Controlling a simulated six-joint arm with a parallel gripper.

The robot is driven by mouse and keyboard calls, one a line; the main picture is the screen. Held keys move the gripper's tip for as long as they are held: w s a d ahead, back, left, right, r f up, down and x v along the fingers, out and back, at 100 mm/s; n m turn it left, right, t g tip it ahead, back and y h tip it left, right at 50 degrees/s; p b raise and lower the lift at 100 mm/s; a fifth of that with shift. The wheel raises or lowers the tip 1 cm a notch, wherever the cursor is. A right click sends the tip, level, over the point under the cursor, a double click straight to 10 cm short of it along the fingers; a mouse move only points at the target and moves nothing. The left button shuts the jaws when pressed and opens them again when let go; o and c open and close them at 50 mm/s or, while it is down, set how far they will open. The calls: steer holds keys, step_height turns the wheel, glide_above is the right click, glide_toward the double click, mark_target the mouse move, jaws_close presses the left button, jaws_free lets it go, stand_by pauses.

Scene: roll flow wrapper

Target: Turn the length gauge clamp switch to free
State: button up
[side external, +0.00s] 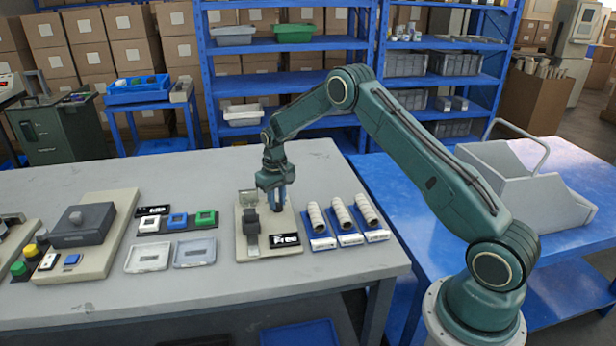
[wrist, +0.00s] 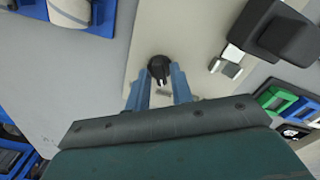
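The length gauge is a beige base plate (side external: 240,247) on the grey table, with a dark upright block (side external: 251,223) and a black label reading "Free" (side external: 285,240). In the wrist view a small black round knob (wrist: 160,67), apparently the clamp switch, stands on the beige plate (wrist: 190,30). My gripper (side external: 278,208) points down over the right part of the plate. In the wrist view its two blue fingers (wrist: 159,76) are apart, one on each side of the knob's near part. I cannot tell whether they touch it.
Blue trays with pale rolls (side external: 341,215) stand close to the right of the gauge. Grey trays (side external: 194,252) and a board with blue and green frames (side external: 178,221) lie to the left. The dark gauge block (wrist: 285,30) rises right of my fingers in the wrist view.

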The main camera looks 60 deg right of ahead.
mark_target(277, 203)
steer(key=shift+o, duration=0.7)
step_height(277, 203, up, 14)
stand_by(0.4)
